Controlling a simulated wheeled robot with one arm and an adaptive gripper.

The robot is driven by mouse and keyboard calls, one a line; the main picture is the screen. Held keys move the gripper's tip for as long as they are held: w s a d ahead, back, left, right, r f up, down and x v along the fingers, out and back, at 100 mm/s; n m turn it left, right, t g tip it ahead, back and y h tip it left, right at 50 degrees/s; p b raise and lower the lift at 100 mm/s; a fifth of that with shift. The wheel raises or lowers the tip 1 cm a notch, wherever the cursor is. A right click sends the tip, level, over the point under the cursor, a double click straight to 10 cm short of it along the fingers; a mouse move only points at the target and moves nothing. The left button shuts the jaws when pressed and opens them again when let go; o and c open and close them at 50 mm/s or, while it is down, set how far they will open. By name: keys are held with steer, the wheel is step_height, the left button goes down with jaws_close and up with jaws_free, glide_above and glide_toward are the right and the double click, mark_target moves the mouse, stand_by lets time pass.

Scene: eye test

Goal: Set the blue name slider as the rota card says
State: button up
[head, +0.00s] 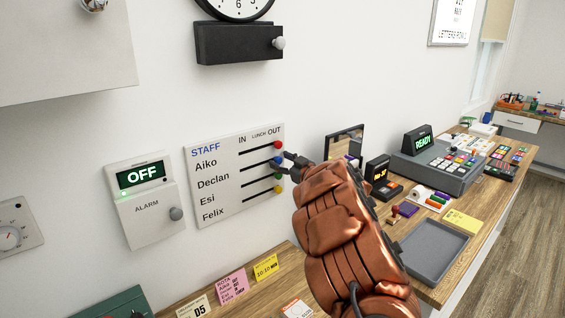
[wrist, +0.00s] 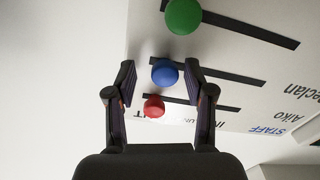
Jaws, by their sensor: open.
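The white staff board (head: 235,178) hangs on the wall with names in rows and IN, LUNCH and OUT columns. The blue slider (head: 277,160) is in Declan's row at the OUT end of its slot; it also shows in the wrist view (wrist: 165,73). My gripper (head: 285,163) is open at the board's right edge. In the wrist view its fingertips (wrist: 160,75) are on either side of the blue knob, with gaps visible; contact is not visible. The pink rota card (head: 232,287) stands on the counter below; its small lines are not safely readable.
The red slider (wrist: 153,106) is close beside the blue one, near my fingers. The green slider (wrist: 183,16) is on the other side; the yellow one (head: 278,189) is lowest. An alarm box (head: 146,204) reading OFF is left of the board. A mirror (head: 345,143) stands to the right.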

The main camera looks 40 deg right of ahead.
steer(key=s+d, duration=0.1)
steer(key=s, duration=1.1)
stand_by(0.5)
steer(key=s+r+m+g+h, duration=0.3)
steer(key=r+m+g+h, duration=0.25)
steer(key=h, duration=0.45)
steer(key=s+a+f+g+y, duration=0.2)
steer(key=s+a+f+g, duration=0.2)
steer(key=s+a, duration=0.7)
steer(key=s+a+f+n+g+y, duration=0.1)
steer(key=s+a+f+g+y, duration=0.2)
steer(key=s+a, duration=0.9)
steer(key=s+a+f+g+y, duration=0.3)
steer(key=s+a+f+g, duration=0.4)
steer(key=s+a, duration=0.5)
steer(key=shift+s+f, duration=0.4)
steer(key=shift+f, duration=0.15)
